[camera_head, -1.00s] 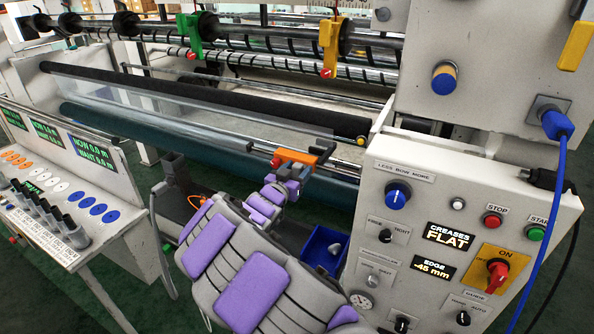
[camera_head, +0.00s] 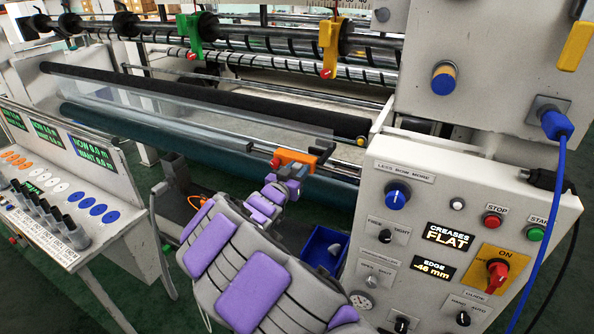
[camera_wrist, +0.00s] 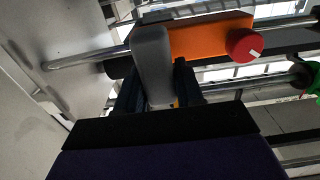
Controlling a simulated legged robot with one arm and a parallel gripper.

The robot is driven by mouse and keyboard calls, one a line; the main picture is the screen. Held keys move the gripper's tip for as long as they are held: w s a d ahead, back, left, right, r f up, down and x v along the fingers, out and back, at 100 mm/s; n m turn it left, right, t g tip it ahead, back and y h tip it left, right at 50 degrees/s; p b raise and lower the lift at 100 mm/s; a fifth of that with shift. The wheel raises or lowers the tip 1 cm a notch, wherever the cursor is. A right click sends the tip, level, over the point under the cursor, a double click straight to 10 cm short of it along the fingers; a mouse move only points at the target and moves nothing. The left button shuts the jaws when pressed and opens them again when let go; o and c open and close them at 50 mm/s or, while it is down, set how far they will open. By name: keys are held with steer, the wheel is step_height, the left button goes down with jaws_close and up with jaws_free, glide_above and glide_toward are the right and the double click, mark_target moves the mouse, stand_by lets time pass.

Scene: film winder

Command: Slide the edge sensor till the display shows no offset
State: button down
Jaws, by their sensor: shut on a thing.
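The edge sensor (camera_head: 295,158) is an orange body with a red knob at its left end, on a metal rail (camera_head: 335,143) in front of the clear film (camera_head: 215,112). In the wrist view the orange sensor (camera_wrist: 205,38) sits on the rail, with the red knob (camera_wrist: 245,45) at right and a grey grip (camera_wrist: 154,62) hanging from it. My gripper (camera_head: 292,178) is below the sensor, its dark fingers (camera_wrist: 158,92) shut around the grey grip. The edge display (camera_head: 435,266) seems to read -46 mm; its digits are small.
A counter desk (camera_head: 75,195) stands at left. The rail continues left of the sensor.

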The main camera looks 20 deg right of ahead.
mark_target(311, 173)
steer(key=s+d+b, duration=0.2)
steer(key=s, duration=0.1)
steer(key=shift+s+d+r, duration=0.15)
steer(key=shift+s+d, duration=0.05)
steer(key=shift+d, duration=0.15)
steer(key=c, duration=0.8)
jaws_free()
steer(key=p+v, duration=0.1)
steer(key=v, duration=1.6)
steer(key=shift+a+f, duration=0.2)
steer(key=shift+f, duration=0.05)
